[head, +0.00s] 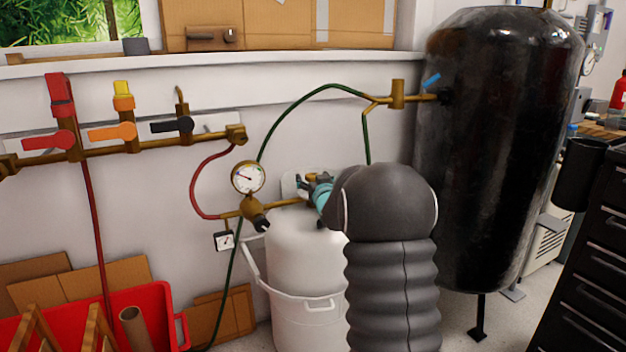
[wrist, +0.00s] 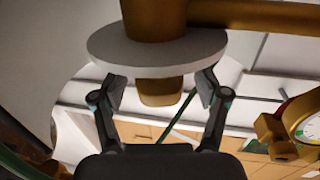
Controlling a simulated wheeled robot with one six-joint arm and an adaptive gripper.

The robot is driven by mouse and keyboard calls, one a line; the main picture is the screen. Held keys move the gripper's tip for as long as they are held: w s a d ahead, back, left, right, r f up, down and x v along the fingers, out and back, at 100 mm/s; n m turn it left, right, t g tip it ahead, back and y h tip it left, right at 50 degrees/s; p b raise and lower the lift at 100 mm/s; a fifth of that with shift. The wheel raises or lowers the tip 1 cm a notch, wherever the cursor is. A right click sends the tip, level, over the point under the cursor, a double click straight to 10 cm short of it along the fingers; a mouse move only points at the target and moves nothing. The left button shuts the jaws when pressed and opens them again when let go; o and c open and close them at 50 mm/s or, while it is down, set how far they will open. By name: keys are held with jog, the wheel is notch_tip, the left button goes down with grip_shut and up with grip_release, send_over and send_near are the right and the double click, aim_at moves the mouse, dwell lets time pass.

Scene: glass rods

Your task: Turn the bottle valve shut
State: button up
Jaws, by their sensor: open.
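A white gas bottle (head: 305,255) stands upright in a white bucket (head: 310,320), left of my grey arm. Its valve has a pale round handwheel (wrist: 105,48) on brass fittings (wrist: 155,18), seen close up in the wrist view. A brass end (wrist: 160,88) sticks out from the wheel toward my gripper. My gripper (wrist: 161,95) is open, one finger on each side of this brass end, with the fingertips near the wheel's rim. I cannot tell whether they touch it. In the head view my gripper (head: 306,184) is at the bottle top, partly hiding the valve.
A pressure gauge (head: 248,177) and red hose (head: 196,184) sit left of the valve. A green hose (head: 310,96) arches to the black tank (head: 490,150) at right. Wall pipes with coloured levers (head: 112,131) are at left. A red crate (head: 150,310) is at lower left.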

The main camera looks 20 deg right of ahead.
jog(key=c, duration=1.2)
